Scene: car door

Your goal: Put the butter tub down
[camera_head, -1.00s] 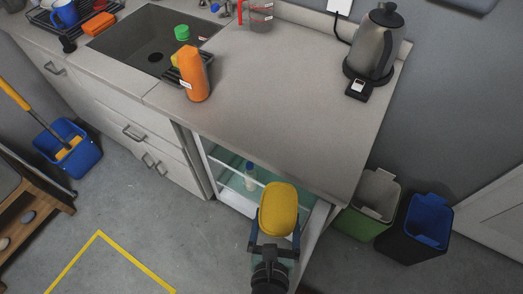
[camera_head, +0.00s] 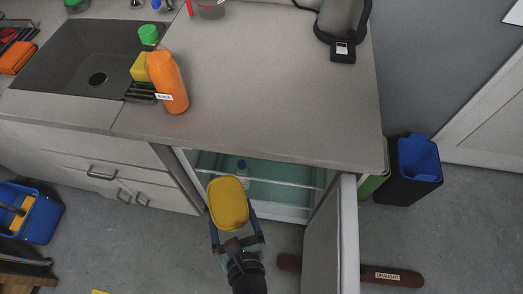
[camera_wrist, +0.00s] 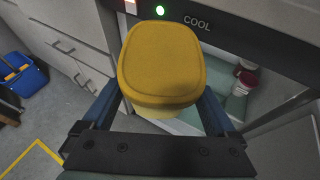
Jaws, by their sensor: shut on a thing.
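The butter tub (camera_head: 229,203) has a yellow lid and is held in front of the open fridge under the counter. My gripper (camera_head: 234,222) is shut on it, one blue finger on each side. In the wrist view the tub (camera_wrist: 162,62) fills the middle, with its paler body just showing below the lid, between the fingers of my gripper (camera_wrist: 160,108). The tub is apart from the fridge shelf (camera_head: 275,178) as far as I can see. The tub hides part of the fridge's left side.
The fridge door (camera_head: 345,235) stands open at the right. A bottle (camera_head: 242,170) stands inside the fridge, and jars (camera_wrist: 241,85) show in the wrist view. The counter (camera_head: 270,90) overhangs above. A brown draught stopper (camera_head: 393,276) lies on the floor.

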